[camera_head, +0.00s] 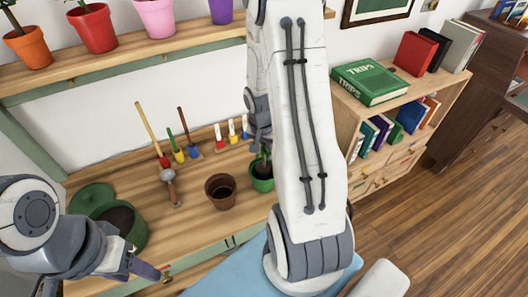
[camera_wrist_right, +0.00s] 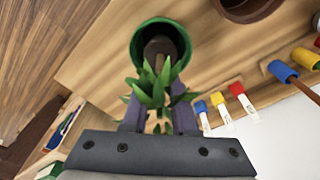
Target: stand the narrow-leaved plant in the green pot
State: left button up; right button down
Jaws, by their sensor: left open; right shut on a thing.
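The green pot (camera_head: 262,183) stands on the wooden bench, partly behind my right arm; it also shows in the right wrist view (camera_wrist_right: 136,46). My right gripper (camera_wrist_right: 158,116) is shut on the narrow-leaved plant (camera_wrist_right: 152,92), with green leaves between and beyond its fingers. The plant's dark root ball (camera_wrist_right: 160,47) lies within the pot's rim as seen from above; I cannot tell whether it rests on the bottom. In the head view the plant (camera_head: 263,157) shows small and dark just above the pot. My left gripper (camera_head: 105,279) is open and empty at the lower left.
A brown pot (camera_head: 220,194) stands left of the green pot. Small tools in coloured holders (camera_head: 179,155) and white labels (camera_wrist_right: 237,89) are close behind. Potted plants line the shelf (camera_head: 130,55) above.

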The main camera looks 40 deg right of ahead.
aim_at(262, 169)
jog(key=c, duration=0.7)
grip_release()
jog(key=shift+r+p, duration=0.25)
jog(key=shift+p, duration=0.1)
notch_tip(262, 169, up, 13)
jog(key=a, duration=0.1)
jog(key=s+a+r+n+y, duration=0.1)
jog(key=a+n, duration=0.3)
jog(key=a, duration=0.5)
jog(key=s+a+r+n, duration=0.2)
jog(key=a+n, duration=0.2)
jog(key=a, duration=0.4)
jog(key=s+a+r+n+y, duration=0.1)
jog(key=s+a+n, duration=1)
jog(key=s+a, duration=0.2)
jog(key=shift+s+g+p, duration=0.25)
jog(key=shift+g+p, duration=0.15)
jog(key=shift+p, duration=0.05)
